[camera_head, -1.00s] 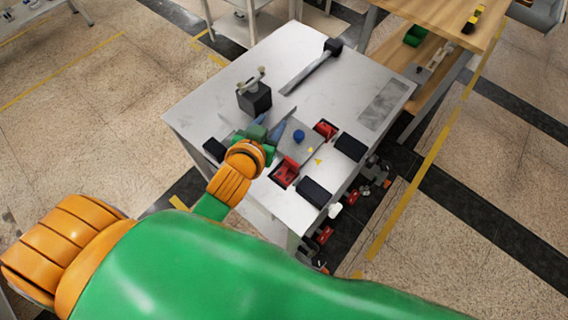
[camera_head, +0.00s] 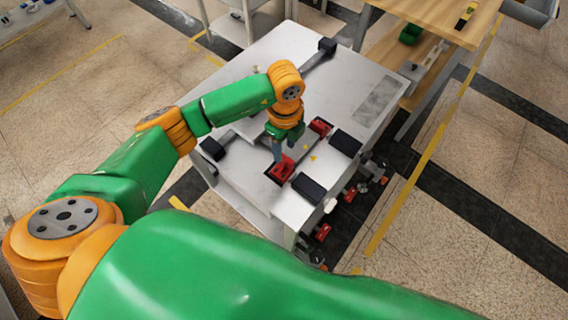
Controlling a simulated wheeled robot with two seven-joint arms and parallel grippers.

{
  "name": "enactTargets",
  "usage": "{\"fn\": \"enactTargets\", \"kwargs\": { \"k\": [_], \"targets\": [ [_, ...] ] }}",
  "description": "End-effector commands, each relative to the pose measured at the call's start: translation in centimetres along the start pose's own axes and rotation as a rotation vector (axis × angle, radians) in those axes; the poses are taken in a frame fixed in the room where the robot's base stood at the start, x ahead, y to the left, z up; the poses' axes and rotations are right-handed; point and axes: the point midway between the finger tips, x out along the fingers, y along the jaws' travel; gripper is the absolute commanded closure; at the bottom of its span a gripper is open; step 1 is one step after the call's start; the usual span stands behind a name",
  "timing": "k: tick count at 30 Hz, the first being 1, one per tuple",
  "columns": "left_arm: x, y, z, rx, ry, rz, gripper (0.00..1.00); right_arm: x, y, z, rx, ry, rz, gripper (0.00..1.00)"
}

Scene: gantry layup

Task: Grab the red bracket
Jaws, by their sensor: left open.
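One red bracket (camera_head: 281,169) lies at the near part of the white table, between dark blocks. A second red bracket (camera_head: 320,127) lies farther back and to the right. My left gripper (camera_head: 281,154) points down from above, its fingers at the far edge of the near bracket. The gripper is open and nothing shows held in it. Whether its fingertips touch the bracket I cannot tell. The gripper and wrist cover part of the table behind. My right gripper is not in view.
Black blocks (camera_head: 309,187), (camera_head: 345,143) and (camera_head: 212,148) stand on the white table (camera_head: 256,57). A long grey bar with a black end (camera_head: 327,46) lies at the back. More red parts (camera_head: 322,232) sit low beside the table. A wooden bench (camera_head: 440,18) stands at the back right.

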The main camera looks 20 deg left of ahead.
Motion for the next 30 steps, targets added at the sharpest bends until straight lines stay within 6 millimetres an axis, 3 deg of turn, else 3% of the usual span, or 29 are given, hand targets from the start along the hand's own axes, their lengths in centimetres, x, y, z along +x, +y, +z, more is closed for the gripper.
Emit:
{"fn": "enactTargets", "kwargs": {
  "k": [4,7,14,20,30],
  "targets": [
    [2.5,-0.4,-0.3,0.002,0.003,0.005,0.51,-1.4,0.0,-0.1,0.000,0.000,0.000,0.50],
    [4.3,-0.4,-0.3,0.003,0.005,0.002,0.51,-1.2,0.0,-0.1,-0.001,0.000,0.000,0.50],
    [4.8,-0.5,-0.4,0.006,0.006,-0.002,0.51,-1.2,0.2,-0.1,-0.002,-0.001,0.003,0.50],
    [4.8,-0.5,-0.4,0.006,0.007,-0.002,1.00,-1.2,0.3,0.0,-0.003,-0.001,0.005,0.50],
    [4.8,-0.5,-0.4,0.007,0.008,-0.003,1.00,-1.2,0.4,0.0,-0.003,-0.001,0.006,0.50]
  ]
}}
